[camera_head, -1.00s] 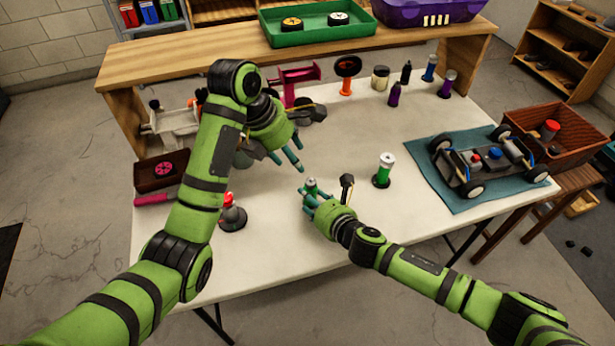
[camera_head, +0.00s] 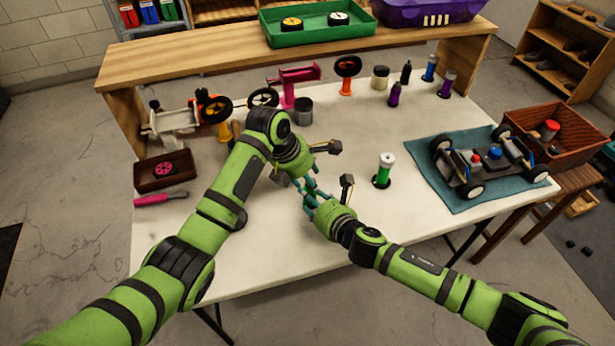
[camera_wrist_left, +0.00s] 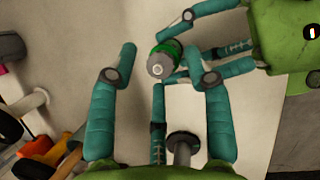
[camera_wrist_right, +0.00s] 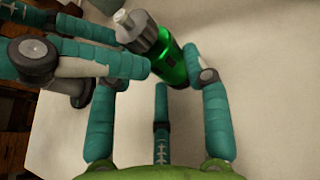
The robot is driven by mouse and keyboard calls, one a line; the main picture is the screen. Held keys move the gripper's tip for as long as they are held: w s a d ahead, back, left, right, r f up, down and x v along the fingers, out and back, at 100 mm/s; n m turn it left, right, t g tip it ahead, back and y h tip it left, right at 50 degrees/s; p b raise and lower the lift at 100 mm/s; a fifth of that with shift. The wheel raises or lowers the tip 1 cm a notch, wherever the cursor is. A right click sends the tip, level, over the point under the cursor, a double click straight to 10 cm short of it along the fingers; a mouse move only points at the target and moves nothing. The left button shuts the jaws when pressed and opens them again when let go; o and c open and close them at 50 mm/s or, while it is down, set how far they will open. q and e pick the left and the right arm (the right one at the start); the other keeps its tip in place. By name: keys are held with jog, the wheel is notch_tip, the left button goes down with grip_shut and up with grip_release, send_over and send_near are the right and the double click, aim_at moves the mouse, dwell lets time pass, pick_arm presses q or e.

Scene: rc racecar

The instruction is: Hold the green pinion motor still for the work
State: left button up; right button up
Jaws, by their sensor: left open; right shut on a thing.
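The green pinion motor (camera_wrist_right: 178,62), with a grey end and a small shaft, is held by my right gripper (camera_head: 314,198) above the white table (camera_head: 330,115). It also shows end-on in the left wrist view (camera_wrist_left: 160,64). In the head view the fingers of both grippers largely hide it. My left gripper (camera_wrist_left: 160,68) is open, its fingers on either side of the motor with gaps visible. In the right wrist view, teal left fingers (camera_wrist_right: 85,60) reach in beside the motor's grey end.
A green cylinder with a white top (camera_head: 385,170) stands right of the grippers. A car chassis (camera_head: 475,160) rests on a teal mat (camera_head: 450,205) at the right. A pink-handled tool (camera_head: 160,198) and a brown box (camera_head: 150,183) lie at the left.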

pick_arm(q)
grip_shut()
pick_arm(e)
jog(key=shift+s+f, duration=0.1)
jog(key=shift+f, duration=0.05)
pick_arm(q)
jog(key=shift+r, duration=0.1)
jog(key=shift+d+r, duration=0.1)
jog(key=shift+r, duration=0.45)
grip_release()
jog(key=v, duration=1.2)
jog(key=shift+s, duration=0.1)
pick_arm(e)
jog(key=o, duration=1.3)
